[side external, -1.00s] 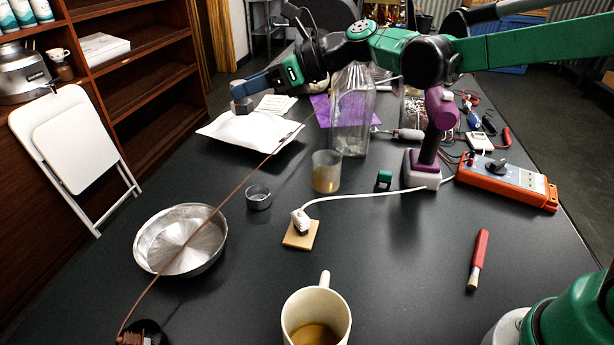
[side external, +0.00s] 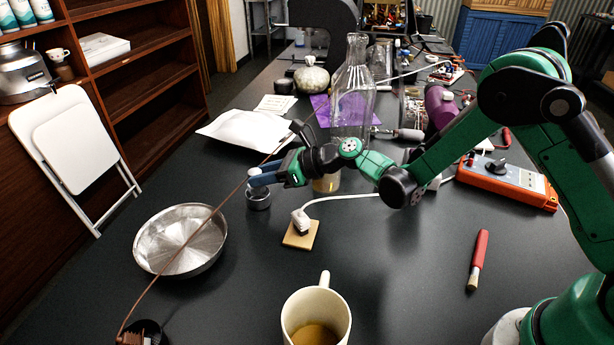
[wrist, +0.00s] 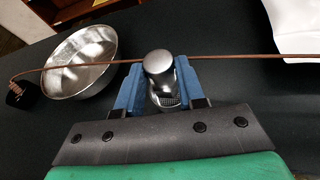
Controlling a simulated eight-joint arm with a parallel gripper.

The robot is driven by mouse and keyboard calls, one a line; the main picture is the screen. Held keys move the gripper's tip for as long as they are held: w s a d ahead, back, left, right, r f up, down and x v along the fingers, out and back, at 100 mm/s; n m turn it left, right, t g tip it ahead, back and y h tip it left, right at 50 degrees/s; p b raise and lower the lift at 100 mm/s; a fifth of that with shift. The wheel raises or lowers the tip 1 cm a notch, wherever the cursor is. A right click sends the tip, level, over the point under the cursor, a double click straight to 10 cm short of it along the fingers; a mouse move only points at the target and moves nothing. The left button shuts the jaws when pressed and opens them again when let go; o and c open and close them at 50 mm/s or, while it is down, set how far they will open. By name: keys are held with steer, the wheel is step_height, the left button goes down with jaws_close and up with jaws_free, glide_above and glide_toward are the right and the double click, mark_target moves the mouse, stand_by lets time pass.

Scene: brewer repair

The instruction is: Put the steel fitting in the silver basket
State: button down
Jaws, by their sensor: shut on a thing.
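The steel fitting (wrist: 159,66) is a small shiny metal piece with a rounded top, pinched between the blue fingers of my gripper (wrist: 159,86) in the wrist view. In the side view my gripper (side external: 263,178) is above or in front of a small grey tin; the fitting shows there only as a small grey bit at the fingertips. The silver basket appears as a wide, shallow, round metal bowl (side external: 187,255), empty, on the table at left. It also shows in the wrist view (wrist: 75,81), left of the fitting. The fitting is outside it.
A thin brown rod or cord (side external: 233,191) runs diagonally over the bowl and passes close by my gripper. The small tin (side external: 258,203) stands right of the bowl. A plug on a wooden block (side external: 300,238), a mug (side external: 316,318) and a glass bottle (side external: 352,100) stand nearby.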

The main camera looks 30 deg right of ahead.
steer(key=shift+f, duration=1.3)
steer(key=shift+f, duration=0.1)
steer(key=c, duration=0.5)
jaws_free()
steer(key=shift+c, duration=0.2)
